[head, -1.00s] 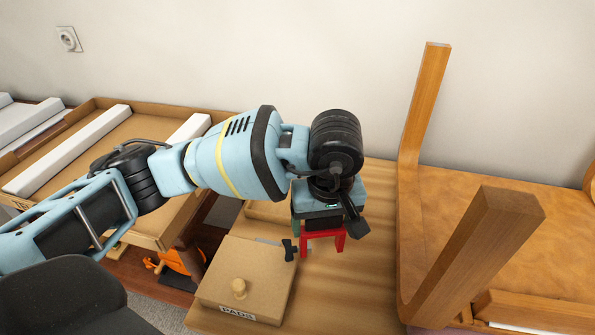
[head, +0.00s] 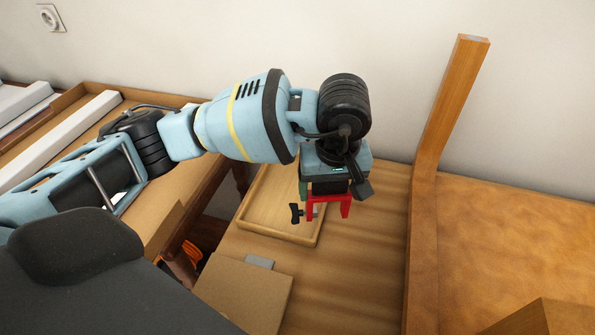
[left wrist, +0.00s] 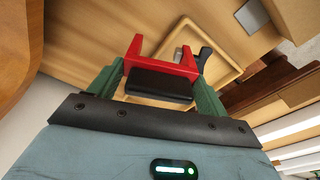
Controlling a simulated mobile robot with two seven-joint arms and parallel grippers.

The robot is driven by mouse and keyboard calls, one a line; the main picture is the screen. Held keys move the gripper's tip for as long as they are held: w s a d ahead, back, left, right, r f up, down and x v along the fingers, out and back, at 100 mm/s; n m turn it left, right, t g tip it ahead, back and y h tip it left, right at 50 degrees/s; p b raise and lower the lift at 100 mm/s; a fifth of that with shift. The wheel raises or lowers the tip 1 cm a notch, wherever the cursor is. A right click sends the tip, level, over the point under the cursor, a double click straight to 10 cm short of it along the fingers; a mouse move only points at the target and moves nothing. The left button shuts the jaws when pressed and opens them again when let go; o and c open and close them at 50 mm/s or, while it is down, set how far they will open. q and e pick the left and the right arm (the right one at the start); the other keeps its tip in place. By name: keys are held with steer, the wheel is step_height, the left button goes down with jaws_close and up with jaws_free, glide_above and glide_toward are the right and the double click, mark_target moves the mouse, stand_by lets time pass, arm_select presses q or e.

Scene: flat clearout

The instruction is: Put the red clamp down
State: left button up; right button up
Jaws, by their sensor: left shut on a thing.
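My left gripper (head: 328,194) is shut on the red clamp (head: 345,208), over the wooden table (head: 365,255). The clamp's open side points down, and its black handle (head: 296,213) sticks out to the left. In the left wrist view, the red clamp (left wrist: 133,52) sits between the green fingers (left wrist: 157,88), with the black handle (left wrist: 205,54) at its right. A shallow wooden tray (head: 274,236) lies on the table just left of and behind the clamp. I cannot tell whether the clamp touches the table. My right gripper is not in view.
A cardboard box (head: 243,292) stands on the table in front of the tray, with a grey piece (head: 260,262) by its edge. A wooden frame post (head: 440,130) and tan panel (head: 520,240) stand at the right. Bare table lies between.

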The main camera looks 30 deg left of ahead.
arm_select(q)
steer(key=w+a+f, duration=0.1)
steer(key=w+a, duration=0.7)
steer(key=a, duration=0.2)
steer(key=shift+w+a+f+p, duration=0.15)
steer(key=shift+w+a+p, duration=0.05)
steer(key=shift+p, duration=0.1)
steer(key=shift+w+a, duration=0.1)
steer(key=shift+w+a+f, duration=0.1)
steer(key=shift+a+f, duration=0.05)
steer(key=shift+f, duration=0.75)
steer(key=shift+w+a+f, duration=0.1)
steer(key=shift+f, duration=0.75)
steer(key=shift+f, duration=0.1)
steer(key=o, duration=0.6)
steer(key=shift+f, duration=0.15)
steer(key=o, duration=0.5)
steer(key=r, duration=0.4)
steer(key=s+r, duration=0.1)
steer(key=r, duration=0.3)
steer(key=d+r, duration=0.1)
steer(key=r, duration=0.3)
steer(key=shift+s+r, duration=0.15)
steer(key=shift+r, duration=0.05)
